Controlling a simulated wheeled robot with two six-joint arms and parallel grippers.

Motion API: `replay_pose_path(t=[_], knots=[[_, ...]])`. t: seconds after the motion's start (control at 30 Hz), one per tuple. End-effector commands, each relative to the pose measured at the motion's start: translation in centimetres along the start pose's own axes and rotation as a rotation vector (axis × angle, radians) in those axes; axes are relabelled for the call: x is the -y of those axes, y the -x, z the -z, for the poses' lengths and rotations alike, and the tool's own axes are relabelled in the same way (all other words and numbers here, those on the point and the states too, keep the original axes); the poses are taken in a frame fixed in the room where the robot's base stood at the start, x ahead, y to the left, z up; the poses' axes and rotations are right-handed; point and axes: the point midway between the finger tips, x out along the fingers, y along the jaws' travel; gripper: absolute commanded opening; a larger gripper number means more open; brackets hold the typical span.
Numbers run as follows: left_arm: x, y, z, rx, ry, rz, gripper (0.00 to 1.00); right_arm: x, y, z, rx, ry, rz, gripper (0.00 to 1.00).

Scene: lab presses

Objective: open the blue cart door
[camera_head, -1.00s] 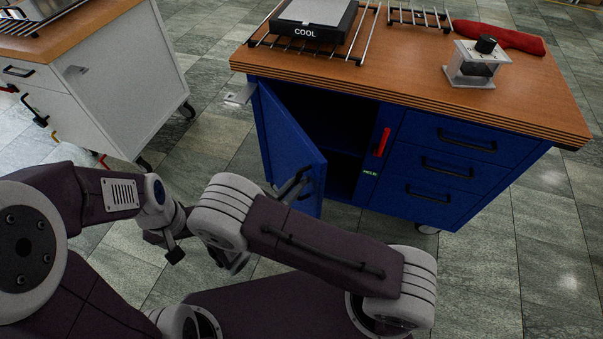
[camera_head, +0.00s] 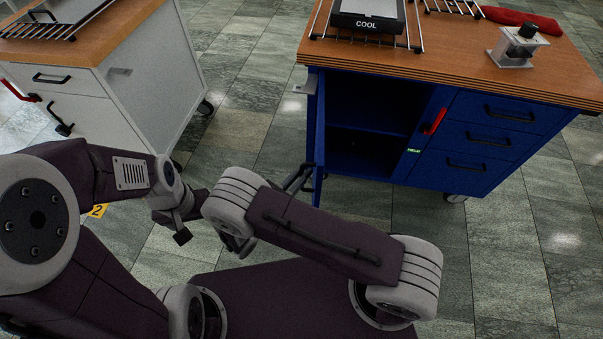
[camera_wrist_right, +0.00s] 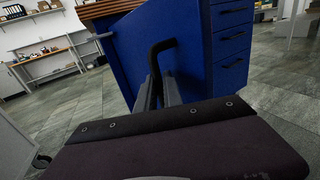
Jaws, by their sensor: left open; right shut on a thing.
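The blue cart (camera_head: 480,120) stands at the right of the head view. Its door (camera_head: 319,130) is swung well open and shows nearly edge-on, with the dark shelved inside (camera_head: 370,110) visible. My right gripper (camera_head: 298,180) is at the door's outer side, partly hidden by my arm. In the right wrist view its fingers (camera_wrist_right: 157,92) are shut on the black door handle (camera_wrist_right: 160,52), against the blue door panel (camera_wrist_right: 130,50). My left gripper (camera_head: 188,218) is open and empty, over the floor left of the door.
A white cart (camera_head: 135,90) with a wooden top stands at the left. The blue cart's top (camera_head: 450,60) carries a COOL device (camera_head: 368,18), wire racks, a small metal apparatus (camera_head: 517,48) and a red item (camera_head: 520,20). Tiled floor lies clear between the carts.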

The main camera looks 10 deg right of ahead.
Motion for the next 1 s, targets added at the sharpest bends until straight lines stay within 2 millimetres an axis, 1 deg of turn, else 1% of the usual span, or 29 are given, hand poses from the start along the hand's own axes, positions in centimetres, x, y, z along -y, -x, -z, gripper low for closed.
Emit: replay_pose_path(t=[0.03, 0.53, 0.57, 0.6, 1.0], knots=[[0.00, 0.13, 0.01, 0.000, 0.000, 0.000, 0.89, -0.16, -0.10, -0.23, 0.004, -0.001, -0.003, 0.00], [-0.01, 0.18, 0.02, 0.000, 0.000, 0.000, 0.89, -0.23, -0.18, -0.31, 0.007, -0.001, -0.003, 0.00], [0.00, 0.18, 0.02, 0.000, 0.000, 0.000, 0.89, -0.22, -0.18, -0.31, 0.007, -0.001, -0.003, 0.16], [0.00, 0.18, 0.01, 0.000, 0.000, 0.000, 0.89, -0.21, -0.18, -0.29, 0.006, -0.001, -0.002, 0.19], [0.00, 0.23, 0.02, 0.000, 0.000, 0.000, 0.89, -0.07, -0.05, -0.19, 0.003, -0.001, 0.000, 0.19]])
